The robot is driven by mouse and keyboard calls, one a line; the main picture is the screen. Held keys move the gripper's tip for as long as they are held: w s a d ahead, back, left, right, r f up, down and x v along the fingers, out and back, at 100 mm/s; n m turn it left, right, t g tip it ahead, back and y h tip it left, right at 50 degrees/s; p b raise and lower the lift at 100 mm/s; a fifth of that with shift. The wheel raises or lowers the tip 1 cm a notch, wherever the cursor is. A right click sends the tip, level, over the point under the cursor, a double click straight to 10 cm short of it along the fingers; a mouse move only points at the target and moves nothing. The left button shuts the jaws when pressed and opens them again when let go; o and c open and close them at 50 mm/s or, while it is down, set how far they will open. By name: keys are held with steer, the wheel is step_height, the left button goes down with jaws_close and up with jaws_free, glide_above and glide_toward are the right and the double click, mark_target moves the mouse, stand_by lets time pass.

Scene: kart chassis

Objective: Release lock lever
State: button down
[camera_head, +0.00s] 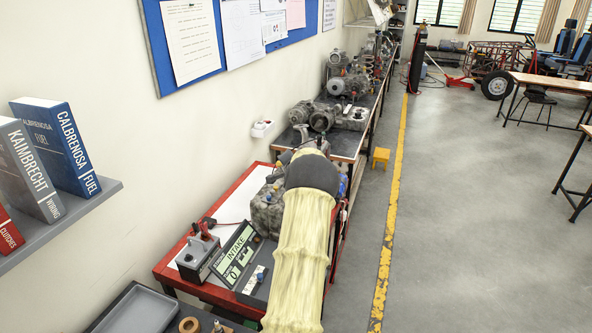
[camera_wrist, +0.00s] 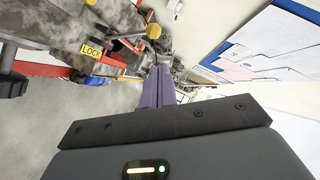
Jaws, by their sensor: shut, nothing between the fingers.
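A yellow tag reading "LOCK" (camera_wrist: 91,51) shows at the upper left of the wrist view, on a grey engine unit (camera_wrist: 62,22). A yellow knob (camera_wrist: 154,31) sits close to the right of this tag. Dark and red rods run between tag and knob; I cannot tell which is the lock lever. My gripper (camera_wrist: 158,74) points away from the wrist camera, its purple fingers together and empty. The fingers appear just below the knob in the picture; I cannot tell if they touch anything. In the head view my sleeved arm hides the gripper and much of the grey engine unit (camera_head: 266,208).
The red-edged bench (camera_head: 186,243) carries a grey battery-like box (camera_head: 198,257) and an "INTAKE" display (camera_head: 236,256). A wall shelf (camera_head: 75,216) with books stands at left. More machine parts (camera_head: 325,116) lie on the bench behind.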

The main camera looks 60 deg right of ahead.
steer(key=b+v, duration=0.2)
steer(key=v, duration=0.5)
steer(key=shift+s+d, duration=0.25)
steer(key=shift+d, duration=0.05)
